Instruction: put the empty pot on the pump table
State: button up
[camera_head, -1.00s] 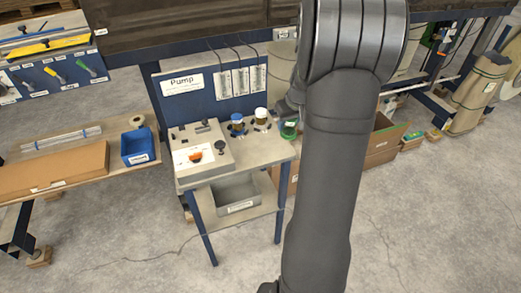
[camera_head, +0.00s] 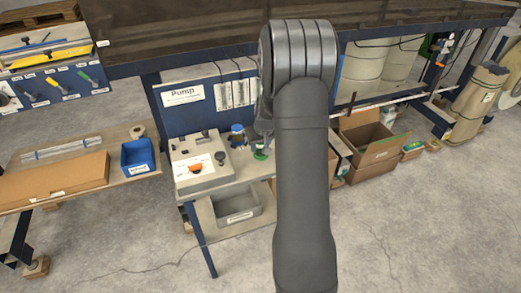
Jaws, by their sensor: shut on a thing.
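The pump table (camera_head: 222,180) stands left of centre, below a blue back panel with a "Pump" sign (camera_head: 183,96). My gripper (camera_head: 260,143) is mostly hidden behind my arm, over the right part of the table. It is shut on a small pot with green on it (camera_head: 261,154), taken to be the empty pot. Whether this pot touches the tabletop cannot be told. The right end of the tabletop is hidden by my arm.
A pump unit with an orange knob (camera_head: 197,167) fills the table's left part. A grey bin (camera_head: 236,205) sits on the lower shelf. A blue bin (camera_head: 138,157) is on the bench at left. Open cardboard boxes (camera_head: 372,155) stand right of my arm.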

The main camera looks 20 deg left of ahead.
jog(key=shift+f, duration=1.25)
jog(key=shift+f, duration=0.1)
jog(key=o, duration=1)
jog(key=shift+o, duration=0.2)
jog(key=v, duration=1.2)
